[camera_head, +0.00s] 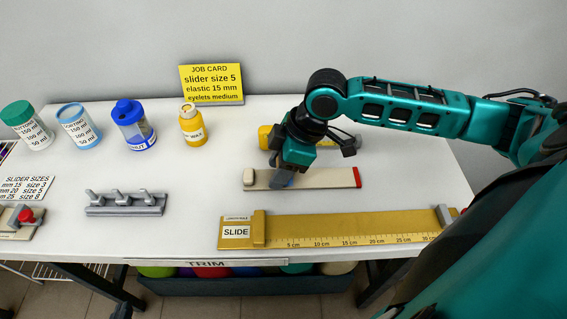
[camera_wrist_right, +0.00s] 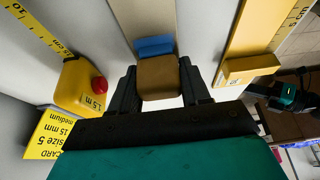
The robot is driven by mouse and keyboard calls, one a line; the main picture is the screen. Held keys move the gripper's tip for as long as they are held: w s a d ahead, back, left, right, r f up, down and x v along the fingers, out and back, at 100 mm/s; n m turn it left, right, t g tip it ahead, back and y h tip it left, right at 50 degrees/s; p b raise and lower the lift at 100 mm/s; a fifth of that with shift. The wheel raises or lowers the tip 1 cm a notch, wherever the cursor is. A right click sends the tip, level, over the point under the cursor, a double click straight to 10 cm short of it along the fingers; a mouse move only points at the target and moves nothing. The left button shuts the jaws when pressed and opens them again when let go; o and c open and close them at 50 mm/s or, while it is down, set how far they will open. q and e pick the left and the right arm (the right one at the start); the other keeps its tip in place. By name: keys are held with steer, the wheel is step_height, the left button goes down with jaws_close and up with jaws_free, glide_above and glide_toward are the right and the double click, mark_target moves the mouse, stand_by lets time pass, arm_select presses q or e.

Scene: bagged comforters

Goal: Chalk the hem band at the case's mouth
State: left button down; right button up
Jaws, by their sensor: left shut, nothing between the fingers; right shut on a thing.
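My right gripper (camera_head: 284,178) is over the table, shut on a small brown block (camera_wrist_right: 158,80) with a blue end (camera_wrist_right: 154,46). I cannot make out a case mouth or hem band in either view. My left gripper is not clearly seen.
A yellow slide gauge (camera_head: 340,229) lies along the front edge. A yellow tape measure (camera_wrist_right: 82,86) sits behind the board. A grey hook rack (camera_head: 125,204), several bottles, including a blue one (camera_head: 133,126), and a job card (camera_head: 211,84) stand left and behind.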

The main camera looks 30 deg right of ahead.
steer(key=shift+s+f, duration=0.1)
steer(key=shift+s+d+p, duration=0.25)
steer(key=shift+d+p, duration=0.1)
steer(key=shift+d, duration=0.15)
steer(key=shift+s+d+p, duration=0.2)
steer(key=shift+d+p, duration=0.1)
steer(key=shift+d, duration=0.15)
steer(key=shift+w+a, duration=0.15)
steer(key=shift+w+a+p, duration=0.5)
steer(key=shift+a, duration=0.35)
steer(key=shift+s+d, duration=0.1)
steer(key=shift+d, duration=0.05)
steer(key=shift+s+d+p, duration=0.55)
steer(key=shift+d, duration=0.3)
